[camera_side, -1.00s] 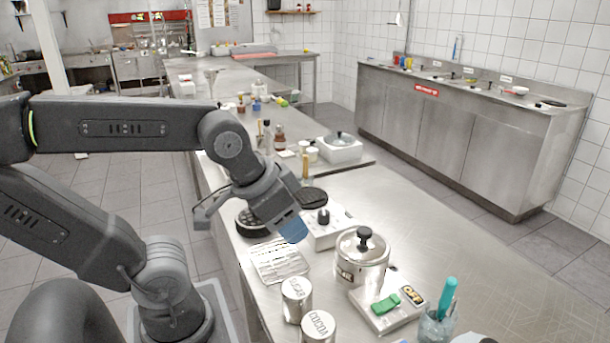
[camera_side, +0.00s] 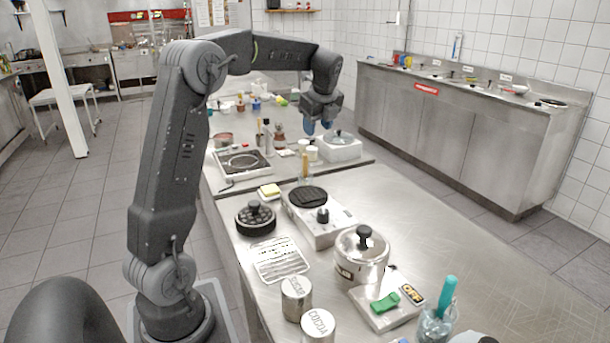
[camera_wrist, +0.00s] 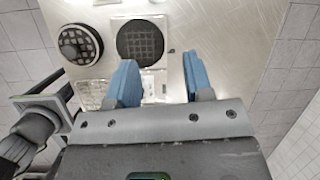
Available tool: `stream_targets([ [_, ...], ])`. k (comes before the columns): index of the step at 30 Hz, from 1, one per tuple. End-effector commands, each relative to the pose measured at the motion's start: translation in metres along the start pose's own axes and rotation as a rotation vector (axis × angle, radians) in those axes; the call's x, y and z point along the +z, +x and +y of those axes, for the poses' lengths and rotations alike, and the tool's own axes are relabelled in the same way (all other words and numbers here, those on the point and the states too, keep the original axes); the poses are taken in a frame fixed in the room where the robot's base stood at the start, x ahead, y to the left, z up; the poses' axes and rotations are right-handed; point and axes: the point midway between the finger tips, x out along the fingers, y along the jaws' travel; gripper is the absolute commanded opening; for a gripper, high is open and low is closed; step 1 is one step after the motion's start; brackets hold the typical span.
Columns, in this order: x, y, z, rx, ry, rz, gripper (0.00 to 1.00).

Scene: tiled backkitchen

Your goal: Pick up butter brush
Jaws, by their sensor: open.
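An upright tan-handled tool (camera_side: 305,166), which may be the butter brush, stands behind the black hot plate in the side view. Its lower end is too small to make out. My gripper (camera_side: 318,128) is raised behind and slightly right of it in the picture, apart from it and pointing down near the white box with a lid. In the wrist view the blue fingers of my gripper (camera_wrist: 161,80) are spread wide with nothing between them. I cannot pick out the brush in the wrist view.
The hot plate (camera_side: 331,232), round black iron (camera_side: 256,221), wire rack (camera_side: 281,265), steel pot (camera_side: 357,270) and two canisters (camera_side: 297,300) crowd the near counter. Butter (camera_side: 269,190) lies behind the iron. The white box (camera_side: 340,152) stands near my gripper.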

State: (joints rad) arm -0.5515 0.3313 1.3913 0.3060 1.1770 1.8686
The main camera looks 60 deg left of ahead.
Motion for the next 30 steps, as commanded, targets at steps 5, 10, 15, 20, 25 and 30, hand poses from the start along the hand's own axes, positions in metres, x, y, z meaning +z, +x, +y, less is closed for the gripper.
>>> stream_targets([
  [5, 0.034, 0.032, -0.009, 0.056, 0.151, -0.021, 0.47],
  [10, 0.039, 0.049, -0.009, 0.067, 0.185, -0.022, 0.47],
  [15, 0.04, 0.082, -0.006, 0.068, 0.184, -0.021, 0.47],
  [20, 0.04, 0.108, -0.005, 0.065, 0.184, -0.022, 0.47],
  [25, 0.04, 0.121, -0.004, 0.064, 0.183, -0.023, 0.47],
  [30, 0.038, 0.138, -0.004, 0.066, 0.183, -0.021, 0.47],
])
